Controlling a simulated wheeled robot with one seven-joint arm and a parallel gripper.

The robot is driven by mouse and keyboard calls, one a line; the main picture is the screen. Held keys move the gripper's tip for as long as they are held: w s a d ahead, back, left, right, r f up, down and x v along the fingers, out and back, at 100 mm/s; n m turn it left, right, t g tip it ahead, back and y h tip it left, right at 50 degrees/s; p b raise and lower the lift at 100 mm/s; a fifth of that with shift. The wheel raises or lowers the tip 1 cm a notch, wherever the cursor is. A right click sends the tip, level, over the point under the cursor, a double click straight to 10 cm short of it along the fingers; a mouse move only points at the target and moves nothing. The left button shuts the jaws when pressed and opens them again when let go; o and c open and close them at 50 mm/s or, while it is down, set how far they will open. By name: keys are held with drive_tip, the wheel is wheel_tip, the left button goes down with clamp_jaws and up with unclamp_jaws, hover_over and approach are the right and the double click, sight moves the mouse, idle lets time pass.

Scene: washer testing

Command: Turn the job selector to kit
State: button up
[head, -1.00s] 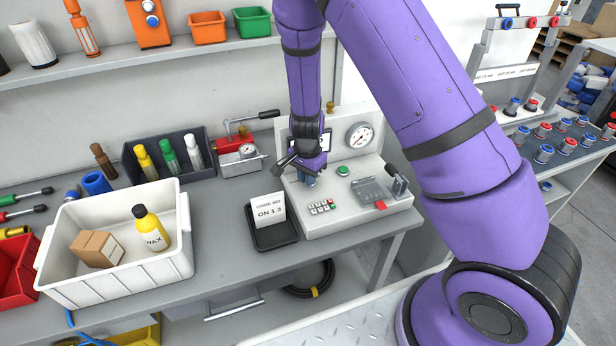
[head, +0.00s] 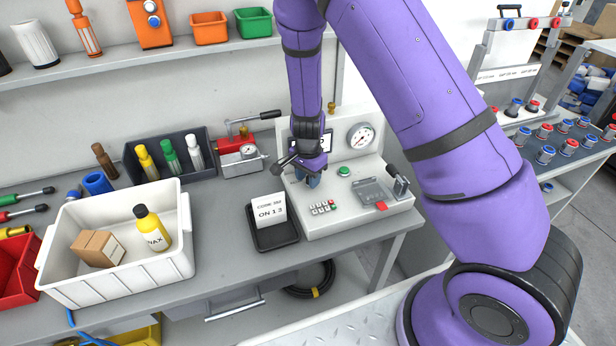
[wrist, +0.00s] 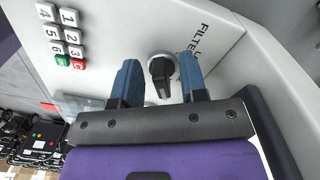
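The job selector appears to be the black knob (wrist: 160,74) on the pale sloped panel of the tester (head: 340,213), seen in the wrist view. Its round base has a grey rim, and its pointer runs toward the bottom of that view. Part of a label reading "FILTE" (wrist: 197,45) shows beside it; no "kit" mark is readable. My gripper (wrist: 159,62) is open, its two blue fingers on either side of the knob with a gap visible at each. In the head view my gripper (head: 312,180) points down at the panel and hides the knob.
A keypad (head: 322,208) and a green button (head: 344,171) lie near my gripper. A gauge (head: 361,136), a lever (head: 401,187) and a red tab (head: 381,206) are farther right. A black tray with a code card (head: 270,209) stands left of the tester.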

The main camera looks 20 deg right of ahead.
drive_tip(key=shift+r, duration=0.1)
wheel_tip(320, 180, up, 11)
drive_tip(key=shift+f, duration=0.2)
idle(0.5)
drive_tip(key=s+d+r+n+t+y, duration=0.1)
drive_tip(key=s+r+n, duration=0.1)
drive_tip(key=s+r, duration=0.35)
drive_tip(key=s+d+r+n+y, duration=0.1)
drive_tip(key=s+d+r+n, duration=0.1)
drive_tip(key=r, duration=0.6)
drive_tip(key=s+d+r+n+t, duration=0.1)
drive_tip(key=s+r+n, duration=0.1)
drive_tip(key=s+r, duration=0.35)
drive_tip(key=s+d+r+n+t+h, duration=0.1)
drive_tip(key=s+d+r+n, duration=0.1)
drive_tip(key=s+r, duration=0.3)
drive_tip(key=s+d+r+n+t+h, duration=0.1)
drive_tip(key=s+r+n, duration=0.3)
drive_tip(key=s, duration=0.7)
drive_tip(key=shift+d+r+t, duration=0.5)
drive_tip(key=shift+r+t, duration=0.1)
drive_tip(key=shift+r, duration=0.35)
